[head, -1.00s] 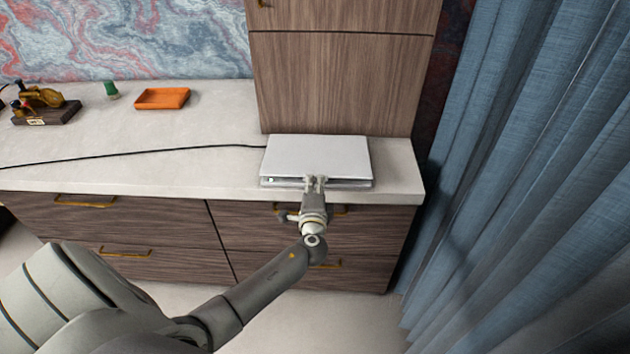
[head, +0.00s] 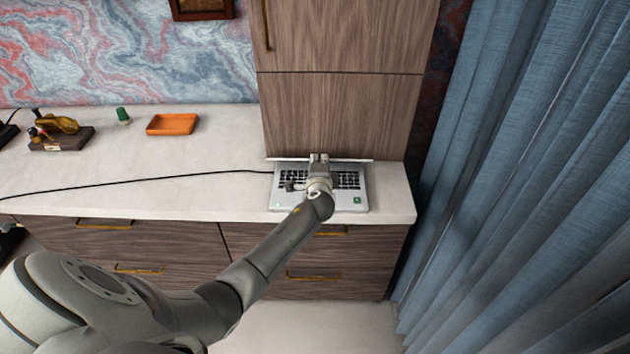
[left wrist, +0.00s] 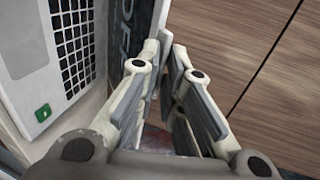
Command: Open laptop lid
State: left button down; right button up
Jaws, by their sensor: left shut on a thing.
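The silver laptop (head: 345,200) lies on the white countertop with its lid raised. The black keyboard shows, and the lid (head: 358,160) appears edge-on as a thin strip at the back. My left gripper (head: 319,157) is at the middle of the lid's top edge, shut on the lid. In the left wrist view the keyboard base (left wrist: 40,80) is at left and the dark screen side of the lid (left wrist: 130,30) runs down to my left gripper (left wrist: 168,60). My arm hides part of the keyboard. My right gripper is not in view.
A wood cabinet (head: 340,112) stands close behind the laptop. A black cable (head: 150,182) runs left from it. An orange tray (head: 172,124), a green object (head: 122,115) and a gold ornament (head: 60,130) stand at left. Blue curtains (head: 530,180) hang at right.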

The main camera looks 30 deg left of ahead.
pick_arm(q)
jog(key=w+a+r+p, duration=0.1)
jog(key=w+a+r, duration=0.3)
jog(key=w+r, duration=0.2)
jog(key=shift+w+r+p, duration=0.35)
jog(key=shift+w+p, duration=0.05)
jog(key=c, duration=2.1)
grip_release()
jog(key=shift+s+f, duration=0.1)
jog(key=shift+f, duration=0.2)
jog(key=shift+o, duration=0.9)
jog(key=shift+f, duration=0.1)
jog(key=shift+s, duration=0.1)
jog(key=v, duration=1.2)
jog(key=shift+r, duration=0.25)
